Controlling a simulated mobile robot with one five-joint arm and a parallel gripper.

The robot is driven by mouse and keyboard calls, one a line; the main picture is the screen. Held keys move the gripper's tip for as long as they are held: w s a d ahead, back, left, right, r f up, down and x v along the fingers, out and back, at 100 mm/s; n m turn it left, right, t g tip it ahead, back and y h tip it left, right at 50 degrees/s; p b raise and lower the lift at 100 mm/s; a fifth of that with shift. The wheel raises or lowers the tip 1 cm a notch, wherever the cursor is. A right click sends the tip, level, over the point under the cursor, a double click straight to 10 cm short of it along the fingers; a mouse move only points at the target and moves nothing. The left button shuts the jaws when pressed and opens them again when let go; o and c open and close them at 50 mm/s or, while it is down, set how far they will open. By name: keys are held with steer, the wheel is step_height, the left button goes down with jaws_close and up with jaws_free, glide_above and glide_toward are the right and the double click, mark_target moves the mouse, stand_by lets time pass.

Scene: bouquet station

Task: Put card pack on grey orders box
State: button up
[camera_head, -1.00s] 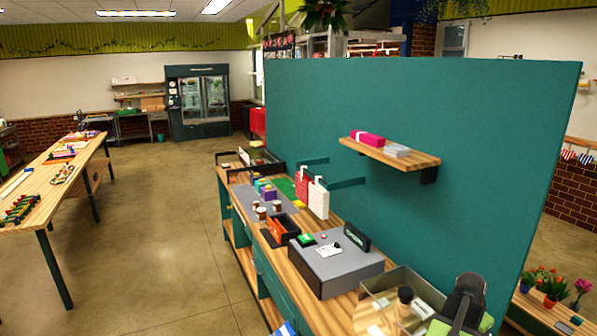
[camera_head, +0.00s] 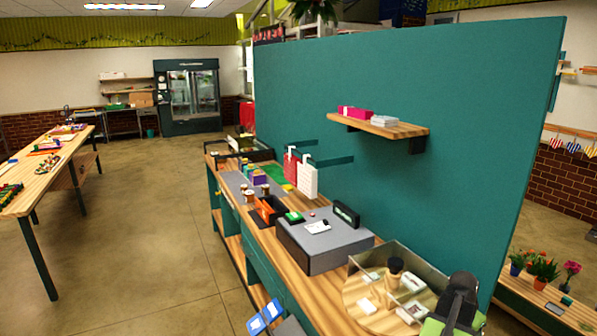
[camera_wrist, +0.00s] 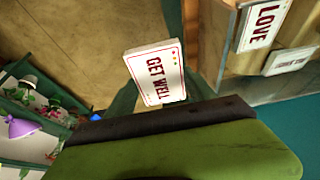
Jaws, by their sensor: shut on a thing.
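The grey orders box (camera_head: 325,243) sits on the wooden counter in the head view, with a green item, a white card and a dark sign on top. My gripper (camera_head: 462,312) is at the bottom right of the head view, beyond the round tray from the box. In the wrist view my gripper (camera_wrist: 160,98) is shut on a white card pack (camera_wrist: 157,70) marked "GET WELL" in red. The pack is tilted and clear of the floor behind it. I cannot make out the held pack in the head view.
A clear-walled round wooden tray (camera_head: 352,291) with small items stands between the box and my gripper. A wall shelf (camera_head: 400,130) overhangs behind the box. A "LOVE" pack (camera_wrist: 264,24) lies on wood in the wrist view. Open floor (camera_head: 150,230) lies left.

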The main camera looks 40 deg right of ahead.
step_height(320, 180, down, 7)
steer(key=b, duration=0.4)
steer(key=s+d+r+m+y+p, duration=0.1)
steer(key=s+d+r+m+p, duration=0.1)
steer(key=s+d+r+p, duration=1.4)
step_height(320, 180, up, 4)
steer(key=d+p, duration=0.2)
steer(key=p, duration=0.2)
steer(key=shift+s+d+f+m+y, duration=0.2)
steer(key=shift+s+d+m+y, duration=0.1)
steer(key=shift+m, duration=0.1)
